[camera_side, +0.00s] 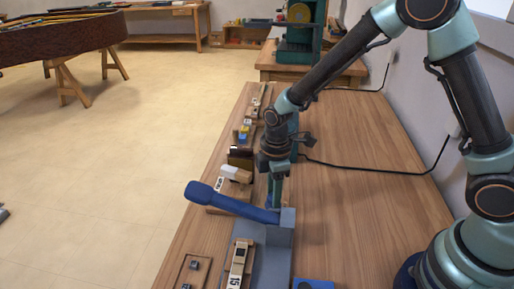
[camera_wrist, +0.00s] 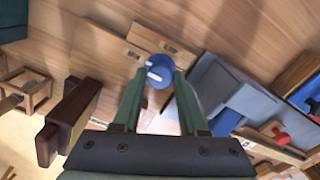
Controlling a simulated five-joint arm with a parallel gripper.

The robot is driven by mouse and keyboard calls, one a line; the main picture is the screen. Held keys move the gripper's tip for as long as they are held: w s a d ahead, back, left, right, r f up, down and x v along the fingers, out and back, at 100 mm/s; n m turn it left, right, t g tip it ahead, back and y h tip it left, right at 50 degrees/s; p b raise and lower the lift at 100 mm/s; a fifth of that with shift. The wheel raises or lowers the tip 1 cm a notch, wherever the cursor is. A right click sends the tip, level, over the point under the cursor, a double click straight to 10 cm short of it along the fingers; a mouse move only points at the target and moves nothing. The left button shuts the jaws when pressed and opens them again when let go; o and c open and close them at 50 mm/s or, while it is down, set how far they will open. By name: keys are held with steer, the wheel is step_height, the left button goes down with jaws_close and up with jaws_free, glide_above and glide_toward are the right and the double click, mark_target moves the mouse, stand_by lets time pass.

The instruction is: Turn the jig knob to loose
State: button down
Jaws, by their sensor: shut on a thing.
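The blue round knob (camera_wrist: 161,67) with a white pointer mark sits between the tips of my gripper (camera_wrist: 160,76) in the wrist view. The two green fingers are closed on its sides. The white mark lies toward the lower left of the knob. In the side view my gripper (camera_side: 273,203) points down at the bench behind the grey jig (camera_side: 275,250); the knob is mostly hidden there. I cannot read any loose or tight label. A wooden plate (camera_wrist: 115,58) lies by the knob.
A blue lever (camera_side: 230,205) reaches out left from the grey jig, close to my gripper. Dark brown blocks (camera_wrist: 75,115) and a small wooden frame (camera_wrist: 27,90) stand left in the wrist view. A red knob (camera_wrist: 281,136) is at right. The bench (camera_side: 355,205) right of my gripper is clear.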

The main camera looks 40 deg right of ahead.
stand_by(0.4)
steer(key=shift+c, duration=2.2)
jaws_free()
step_height(320, 180, up, 12)
steer(key=shift+r, duration=0.15)
steer(key=s+d+r+m+t, duration=0.5)
steer(key=s+d+r+m, duration=0.4)
steer(key=m, duration=0.4)
steer(key=shift+s+d+r+m+t, duration=0.2)
steer(key=shift+s+d+m+t, duration=0.1)
steer(key=shift+s+d, duration=0.4)
